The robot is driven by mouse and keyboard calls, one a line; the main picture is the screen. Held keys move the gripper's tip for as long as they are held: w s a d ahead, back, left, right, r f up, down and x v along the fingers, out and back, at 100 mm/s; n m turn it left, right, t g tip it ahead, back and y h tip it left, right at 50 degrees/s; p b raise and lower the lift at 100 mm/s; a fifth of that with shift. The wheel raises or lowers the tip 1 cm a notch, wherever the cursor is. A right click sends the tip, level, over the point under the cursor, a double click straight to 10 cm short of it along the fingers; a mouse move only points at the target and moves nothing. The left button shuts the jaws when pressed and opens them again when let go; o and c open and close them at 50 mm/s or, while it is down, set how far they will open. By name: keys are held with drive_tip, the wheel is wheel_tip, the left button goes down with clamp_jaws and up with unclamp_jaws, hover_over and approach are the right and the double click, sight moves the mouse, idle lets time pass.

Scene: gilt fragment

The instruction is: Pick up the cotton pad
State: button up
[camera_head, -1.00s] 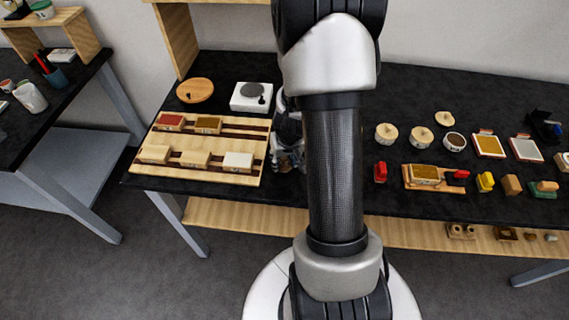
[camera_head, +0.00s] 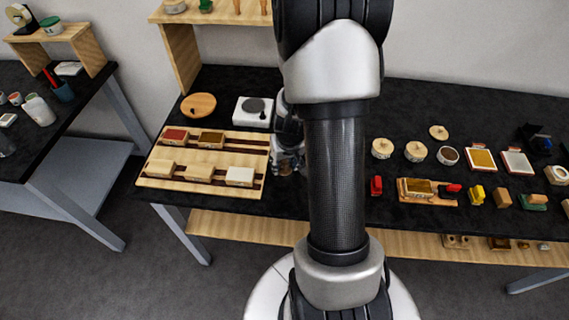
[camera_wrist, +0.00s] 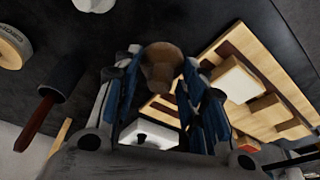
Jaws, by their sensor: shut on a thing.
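In the wrist view my gripper (camera_wrist: 160,84) has its blue-padded fingers closed on a brown, rounded thing (camera_wrist: 162,55) with a wider top and a narrower lower part. I cannot tell from its look whether it is the cotton pad. In the head view my gripper (camera_head: 288,155) is mostly behind my own arm, just right of the wooden tray (camera_head: 150,182) and over the black table. What it holds does not show clearly there. I see no other thing that I can name as the cotton pad.
The tray holds several blocks. Behind it are a round wooden dish (camera_head: 198,105) and a white device (camera_head: 253,111). Right of my arm stand round tubs (camera_head: 415,152), a red item (camera_head: 376,186) and a wooden block stand (camera_head: 425,197). A dark-headed tool (camera_wrist: 55,85) shows in the wrist view.

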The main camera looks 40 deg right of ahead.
sight(284, 161)
wheel_tip(284, 161, up, 14)
drive_tip(key=p, duration=0.4)
drive_tip(key=shift+p, duration=0.35)
drive_tip(key=o, duration=0.4)
drive_tip(key=shift+c, duration=0.2)
drive_tip(key=c, duration=0.4)
